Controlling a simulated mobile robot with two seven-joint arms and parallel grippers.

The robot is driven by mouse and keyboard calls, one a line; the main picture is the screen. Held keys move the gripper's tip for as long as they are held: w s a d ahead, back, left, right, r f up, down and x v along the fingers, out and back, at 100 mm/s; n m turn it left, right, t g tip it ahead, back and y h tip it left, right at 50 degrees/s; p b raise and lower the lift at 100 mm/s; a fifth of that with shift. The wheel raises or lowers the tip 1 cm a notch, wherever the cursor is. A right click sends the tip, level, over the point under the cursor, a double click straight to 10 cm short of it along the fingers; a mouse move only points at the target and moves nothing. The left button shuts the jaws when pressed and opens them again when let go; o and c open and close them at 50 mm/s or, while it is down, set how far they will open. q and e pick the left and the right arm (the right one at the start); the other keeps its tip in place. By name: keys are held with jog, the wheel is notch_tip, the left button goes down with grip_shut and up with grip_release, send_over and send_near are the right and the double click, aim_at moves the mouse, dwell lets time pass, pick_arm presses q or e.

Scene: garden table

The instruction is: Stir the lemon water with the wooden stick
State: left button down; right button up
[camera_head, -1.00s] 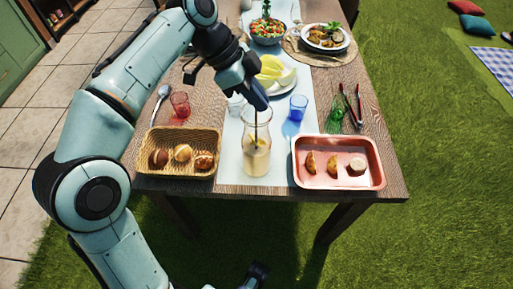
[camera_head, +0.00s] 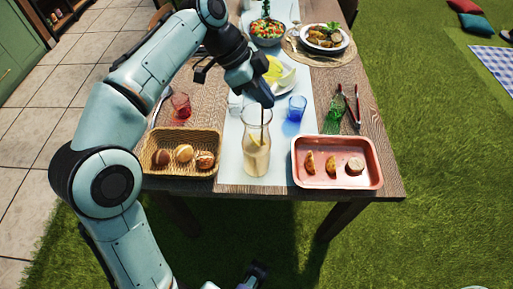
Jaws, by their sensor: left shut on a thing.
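A glass carafe (camera_head: 257,160) of cloudy pale lemon water stands upright near the front edge of the table, on the runner. The thin wooden stick (camera_head: 262,125) runs from my left gripper down through the carafe's mouth, its lower part inside. My left gripper (camera_head: 264,100) is above the carafe, shut on the stick's upper end and pointing down. The fingertips cover the stick's top.
A wicker basket (camera_head: 151,168) with bread rolls stands left of the carafe, and a pink tray (camera_head: 336,184) with food pieces stands right. A blue glass (camera_head: 297,108) and a red glass (camera_head: 181,105) stand behind. Tongs (camera_head: 352,105) lie at the right.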

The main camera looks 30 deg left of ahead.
pick_arm(q)
jog(key=shift+s+a, duration=0.1)
jog(key=shift+s+a, duration=0.3)
jog(key=shift+a, duration=0.2)
dwell(0.3)
